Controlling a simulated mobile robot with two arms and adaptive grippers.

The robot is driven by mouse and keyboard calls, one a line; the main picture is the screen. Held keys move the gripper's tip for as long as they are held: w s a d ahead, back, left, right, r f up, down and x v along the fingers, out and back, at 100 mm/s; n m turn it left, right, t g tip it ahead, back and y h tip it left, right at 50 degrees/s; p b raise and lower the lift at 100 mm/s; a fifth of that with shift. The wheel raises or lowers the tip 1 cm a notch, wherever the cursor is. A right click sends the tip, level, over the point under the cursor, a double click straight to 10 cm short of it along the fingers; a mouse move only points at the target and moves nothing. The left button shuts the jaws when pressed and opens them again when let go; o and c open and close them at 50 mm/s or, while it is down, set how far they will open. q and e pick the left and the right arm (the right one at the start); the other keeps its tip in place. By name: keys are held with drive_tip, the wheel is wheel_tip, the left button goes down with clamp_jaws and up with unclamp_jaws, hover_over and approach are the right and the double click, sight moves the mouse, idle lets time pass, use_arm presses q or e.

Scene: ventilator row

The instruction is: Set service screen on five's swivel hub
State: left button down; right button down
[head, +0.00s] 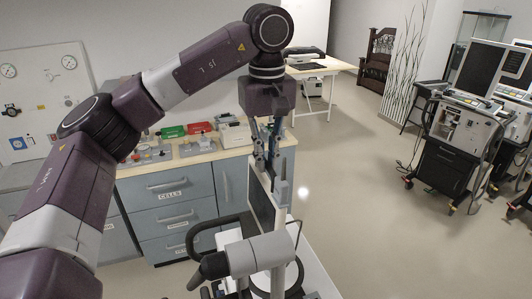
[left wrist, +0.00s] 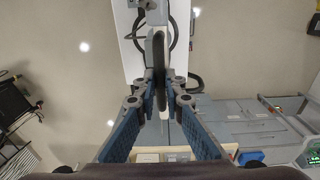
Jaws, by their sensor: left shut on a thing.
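My left gripper (head: 270,160) hangs from the upper middle of the head view and is shut on the service screen (head: 263,207), a thin dark panel with a pale edge, held upright and seen at a slant. In the left wrist view the fingers (left wrist: 161,88) close on the screen (left wrist: 160,58), seen edge-on. Below it stands a white and grey unit with a light grey cylinder (head: 262,253), a dark curved handle and a round base. I cannot tell whether this cylinder is five's swivel hub, or whether the screen's lower edge touches it. My right gripper is not in view.
Blue-grey drawer cabinets with a cluttered worktop (head: 190,150) stand behind the arm. Two ventilators on wheeled carts, one with a screen (head: 477,68), stand at the right. A printer table (head: 312,68) is at the back. The floor between is clear.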

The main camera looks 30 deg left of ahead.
sight(266, 179)
use_arm(q)
drive_tip(key=shift+f, duration=0.1)
drive_tip(key=shift+f+b, duration=0.5)
drive_tip(key=shift+f, duration=0.05)
drive_tip(key=shift+f+b, duration=0.7)
drive_tip(key=shift+f, duration=0.15)
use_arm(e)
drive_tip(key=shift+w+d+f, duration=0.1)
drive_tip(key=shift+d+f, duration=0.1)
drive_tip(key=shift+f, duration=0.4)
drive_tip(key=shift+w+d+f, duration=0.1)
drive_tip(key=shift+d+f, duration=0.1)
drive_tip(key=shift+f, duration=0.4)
use_arm(q)
drive_tip(key=shift+s+f+b, duration=0.1)
drive_tip(key=shift+f+b, duration=0.05)
drive_tip(key=shift+b, duration=0.25)
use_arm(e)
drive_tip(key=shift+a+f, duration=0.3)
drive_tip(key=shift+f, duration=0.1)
use_arm(q)
drive_tip(key=shift+s+f+t+h+b, duration=0.15)
drive_tip(key=shift+t+h+b, duration=0.15)
drive_tip(key=shift+b, duration=0.2)
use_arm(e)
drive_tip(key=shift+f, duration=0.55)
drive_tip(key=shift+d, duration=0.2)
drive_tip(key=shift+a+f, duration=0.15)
